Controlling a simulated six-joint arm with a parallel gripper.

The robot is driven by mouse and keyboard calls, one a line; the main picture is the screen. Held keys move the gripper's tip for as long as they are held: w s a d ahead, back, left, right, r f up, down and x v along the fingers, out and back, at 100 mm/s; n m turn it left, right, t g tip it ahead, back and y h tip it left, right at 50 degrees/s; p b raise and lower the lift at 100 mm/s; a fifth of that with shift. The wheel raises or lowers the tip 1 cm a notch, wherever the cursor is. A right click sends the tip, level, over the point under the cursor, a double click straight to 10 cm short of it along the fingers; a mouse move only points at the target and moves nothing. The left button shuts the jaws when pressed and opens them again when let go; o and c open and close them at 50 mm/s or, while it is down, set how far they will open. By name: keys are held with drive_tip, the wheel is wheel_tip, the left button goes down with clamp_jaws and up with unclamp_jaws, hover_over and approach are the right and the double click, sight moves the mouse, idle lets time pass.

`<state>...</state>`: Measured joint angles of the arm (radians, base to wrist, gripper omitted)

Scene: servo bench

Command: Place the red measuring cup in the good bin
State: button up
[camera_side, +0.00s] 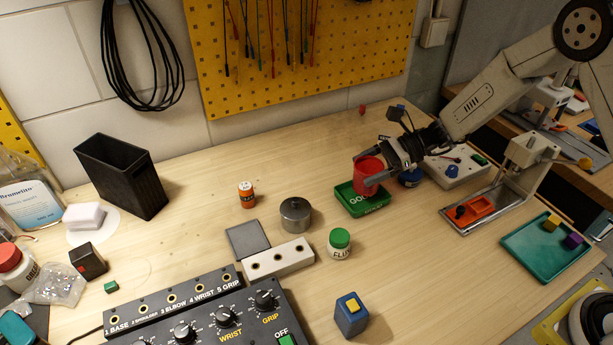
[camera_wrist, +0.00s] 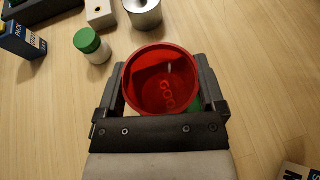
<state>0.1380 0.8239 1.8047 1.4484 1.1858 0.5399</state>
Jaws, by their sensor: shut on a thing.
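The red measuring cup (camera_side: 366,174) is upright between the fingers of my gripper (camera_side: 377,172), which is shut on it. In the side view the cup is over the green good bin (camera_side: 374,208), a shallow tray with white lettering; I cannot tell whether its base touches the bin floor. In the wrist view I look down into the round cup (camera_wrist: 160,62), with a finger on each side. Lettering shows through the cup's bottom. A bit of the green bin (camera_wrist: 196,104) shows beside the right finger; the rest is hidden.
A green-lidded jar (camera_side: 340,243) and a metal canister (camera_side: 296,215) stand in front and left of the bin. A blue-labelled jar (camera_side: 409,178) is close on its right, partly behind my gripper. A teal tray (camera_side: 530,262) lies far right.

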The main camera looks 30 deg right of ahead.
sight(354, 184)
drive_tip(key=shift+w+f, duration=0.25)
drive_tip(key=shift+f, duration=1.6)
drive_tip(key=shift+f, duration=0.15)
drive_tip(key=o, duration=1)
drive_tip(key=shift+c, duration=0.2)
drive_tip(key=shift+r, duration=0.25)
drive_tip(key=v, duration=1.2)
